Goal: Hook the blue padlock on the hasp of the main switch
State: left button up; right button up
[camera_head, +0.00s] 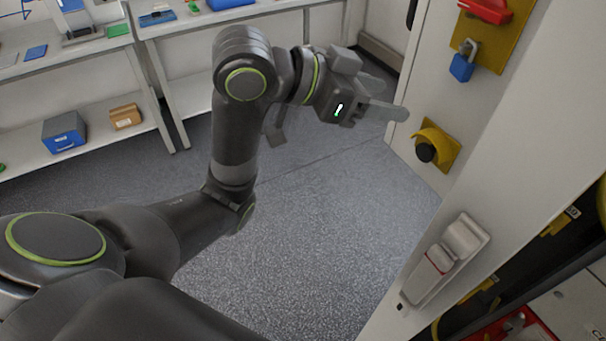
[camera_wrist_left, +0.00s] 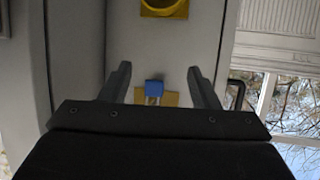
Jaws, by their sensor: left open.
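The blue padlock (camera_head: 462,67) hangs upright, its grey shackle upward, in front of a yellow plate (camera_head: 505,42) on the pale cabinet panel. The red main switch (camera_head: 487,8) is above it, cut by the top edge. I cannot tell whether the shackle passes through the hasp. My left gripper (camera_head: 391,98) is open and empty, left of and apart from the padlock, its fingers pointing toward the panel. In the left wrist view the padlock (camera_wrist_left: 154,88) shows beyond and between the two open fingers (camera_wrist_left: 160,80), with the switch hidden. My right gripper is not in view.
A yellow collar with a black knob (camera_head: 426,152) sticks out below the padlock. A white door handle (camera_head: 447,258) is on the near panel edge. An open compartment is at the lower right. Shelves (camera_head: 90,142) stand at the far left. The floor between is clear.

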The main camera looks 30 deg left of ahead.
pick_arm(q)
jog(key=s+a+f+n+t+y, duration=0.1)
jog(key=s+a+f, duration=0.1)
jog(key=a+f, duration=0.3)
jog(key=s+a+f+n+t+y, duration=0.1)
jog(key=a+f, duration=0.3)
jog(key=f, duration=0.8)
jog(key=shift+s+a+f+n+t+y, duration=0.4)
jog(key=shift+s+n+y, duration=0.25)
jog(key=shift+n, duration=0.15)
